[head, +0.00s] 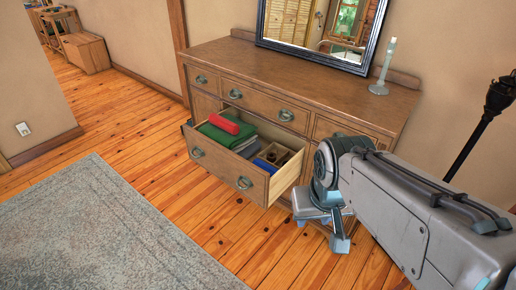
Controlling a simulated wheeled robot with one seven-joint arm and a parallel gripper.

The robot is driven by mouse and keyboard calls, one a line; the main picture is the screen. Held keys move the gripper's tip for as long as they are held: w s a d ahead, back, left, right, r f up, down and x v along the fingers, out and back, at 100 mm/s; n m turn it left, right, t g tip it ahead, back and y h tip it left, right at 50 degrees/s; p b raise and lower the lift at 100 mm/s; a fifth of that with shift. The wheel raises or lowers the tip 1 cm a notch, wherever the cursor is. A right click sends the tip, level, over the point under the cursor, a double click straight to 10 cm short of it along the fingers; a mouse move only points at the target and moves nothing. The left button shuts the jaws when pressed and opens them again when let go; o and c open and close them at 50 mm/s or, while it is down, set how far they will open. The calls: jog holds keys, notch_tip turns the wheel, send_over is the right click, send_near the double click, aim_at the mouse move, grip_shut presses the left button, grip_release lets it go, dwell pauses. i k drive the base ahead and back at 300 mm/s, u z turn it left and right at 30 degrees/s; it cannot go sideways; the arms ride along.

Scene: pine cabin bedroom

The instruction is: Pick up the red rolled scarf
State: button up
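The red rolled scarf (226,123) lies in the open dresser drawer (251,191), on top of a green folded cloth (213,135) at the drawer's left back. My gripper (330,236) hangs to the right of the drawer, in front of the dresser (281,75), well apart from the scarf. Its fingers point down, and nothing shows between them. They are small and partly hidden, so I cannot tell whether they are open or shut.
The drawer also holds a grey folded cloth (241,144), a dark blue roll (263,165) and a wooden divider (275,154). A mirror (315,45) and a pale candlestick (384,68) stand on the dresser. A black lamp pole (474,140) is at right. Wood floor and a grey rug (95,230) are clear.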

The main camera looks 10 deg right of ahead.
aim_at(227, 126)
jog(key=u, duration=0.35)
jog(key=i, duration=2.1)
